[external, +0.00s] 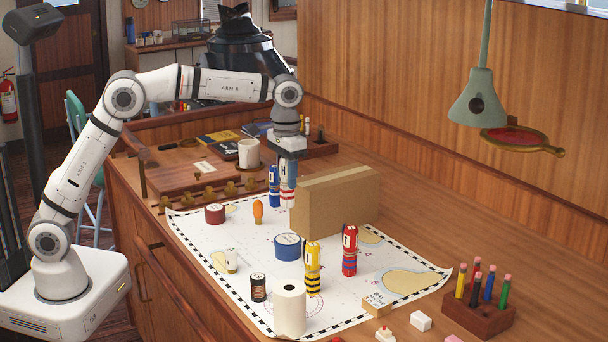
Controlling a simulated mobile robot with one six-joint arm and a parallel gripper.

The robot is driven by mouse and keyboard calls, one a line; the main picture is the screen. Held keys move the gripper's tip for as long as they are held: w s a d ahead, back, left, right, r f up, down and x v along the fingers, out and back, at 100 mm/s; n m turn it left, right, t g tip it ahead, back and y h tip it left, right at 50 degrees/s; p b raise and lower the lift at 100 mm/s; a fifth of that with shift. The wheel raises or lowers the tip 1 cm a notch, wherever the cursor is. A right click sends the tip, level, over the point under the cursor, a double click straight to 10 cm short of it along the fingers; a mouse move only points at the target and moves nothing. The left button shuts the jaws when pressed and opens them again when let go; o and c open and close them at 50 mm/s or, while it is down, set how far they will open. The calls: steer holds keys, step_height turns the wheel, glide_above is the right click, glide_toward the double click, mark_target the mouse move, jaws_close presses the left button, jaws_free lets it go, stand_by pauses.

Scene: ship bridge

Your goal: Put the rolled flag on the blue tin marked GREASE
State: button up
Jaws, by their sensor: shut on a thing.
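My gripper (288,164) points down at the back of the chart and is shut on a rolled flag (288,190) with white, red and blue parts. I cannot tell whether the flag's foot touches the chart. A blue rolled flag (274,186) with white bands stands close to its left. The blue tin (288,250) is on the chart, in front of the held flag and apart from it. Nothing rests on the lid.
A cardboard box (335,203) stands just right of my gripper. A yellow-black rolled flag (312,270) and a red-blue one (350,252) stand right of the blue tin. A dark red tin (214,214) and an orange object (258,212) are left. A white roll (290,310) stands in front.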

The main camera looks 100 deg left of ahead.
mark_target(288, 208)
step_height(288, 208, down, 9)
steer(key=shift+f+p, duration=0.1)
steer(key=shift+p, duration=0.25)
steer(key=shift+f, duration=0.1)
steer(key=o, duration=1)
